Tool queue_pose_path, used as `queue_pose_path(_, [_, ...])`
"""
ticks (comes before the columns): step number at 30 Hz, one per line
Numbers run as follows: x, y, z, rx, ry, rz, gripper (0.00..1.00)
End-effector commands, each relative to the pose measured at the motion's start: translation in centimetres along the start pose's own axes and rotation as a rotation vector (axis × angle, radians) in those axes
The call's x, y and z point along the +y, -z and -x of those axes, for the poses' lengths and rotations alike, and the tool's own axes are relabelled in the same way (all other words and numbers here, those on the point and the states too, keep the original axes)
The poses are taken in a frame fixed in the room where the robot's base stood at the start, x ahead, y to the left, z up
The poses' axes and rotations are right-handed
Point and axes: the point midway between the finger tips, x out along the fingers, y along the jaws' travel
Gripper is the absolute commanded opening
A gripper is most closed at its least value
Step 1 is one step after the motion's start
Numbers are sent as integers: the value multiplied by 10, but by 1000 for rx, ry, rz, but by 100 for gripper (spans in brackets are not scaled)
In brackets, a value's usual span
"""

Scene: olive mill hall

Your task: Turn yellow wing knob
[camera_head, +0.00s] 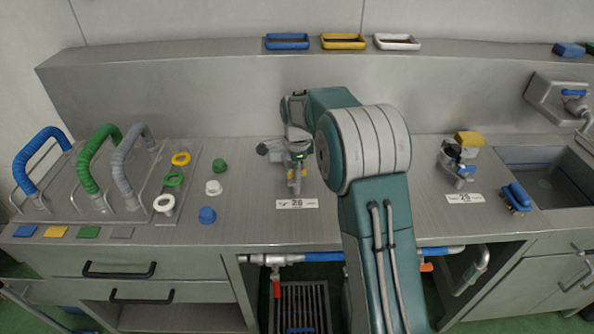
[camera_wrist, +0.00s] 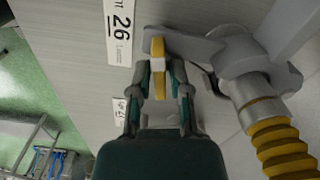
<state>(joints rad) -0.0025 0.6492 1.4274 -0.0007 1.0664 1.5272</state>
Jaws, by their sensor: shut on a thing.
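The yellow wing knob (camera_wrist: 158,48) has a pale band at its middle and sits on a grey metal fitting (camera_wrist: 191,46) in the wrist view. My gripper (camera_wrist: 159,78) has one finger on each side of the knob and is shut on it. The fingers partly hide the knob's sides. In the head view, my gripper (camera_head: 296,152) reaches down to the fitting, behind the sign numbered 26 (camera_head: 297,204); only small bits of yellow show there.
A yellow ribbed hose (camera_wrist: 282,145) runs close on the right in the wrist view. A second fitting (camera_head: 456,165) stands near the sink (camera_head: 550,170). Curved hoses and coloured rings are at the left.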

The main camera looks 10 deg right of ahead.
Motion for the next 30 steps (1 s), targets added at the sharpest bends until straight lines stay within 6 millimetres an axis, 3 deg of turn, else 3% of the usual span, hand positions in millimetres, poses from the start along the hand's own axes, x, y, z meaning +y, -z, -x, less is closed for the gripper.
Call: queue_pose_path(30, [-2, -2, 1, 2, 9, 964, 0])
